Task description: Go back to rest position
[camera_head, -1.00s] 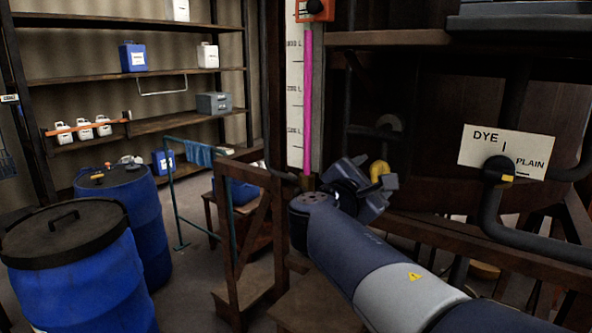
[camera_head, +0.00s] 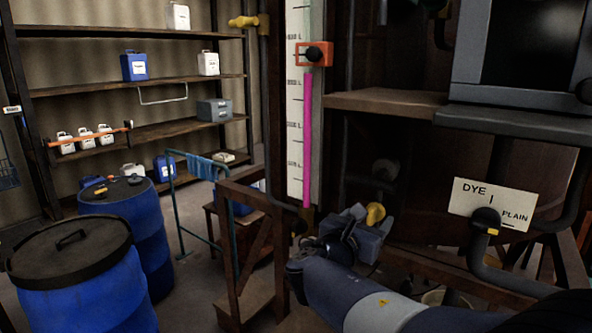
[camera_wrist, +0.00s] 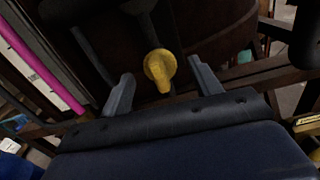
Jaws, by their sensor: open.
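My gripper (camera_head: 361,222) is in front of the dark vat frame, low in the middle of the head view, with my arm reaching in from the lower right. In the wrist view my gripper (camera_wrist: 163,88) has its two fingers wide apart with nothing held between them. A yellow valve knob (camera_head: 375,213) shows just behind the gripper. In the wrist view the knob (camera_wrist: 160,68) appears between the fingers but beyond them; I cannot tell the exact gap.
A white level gauge with a magenta column (camera_head: 307,140) and red clamp (camera_head: 314,54) stands behind the gripper. A DYE/PLAIN sign (camera_head: 490,200) with a valve is at right. Blue drums (camera_head: 80,285) and a wooden step stand (camera_head: 245,250) are at left. Shelves (camera_head: 130,85) line the back.

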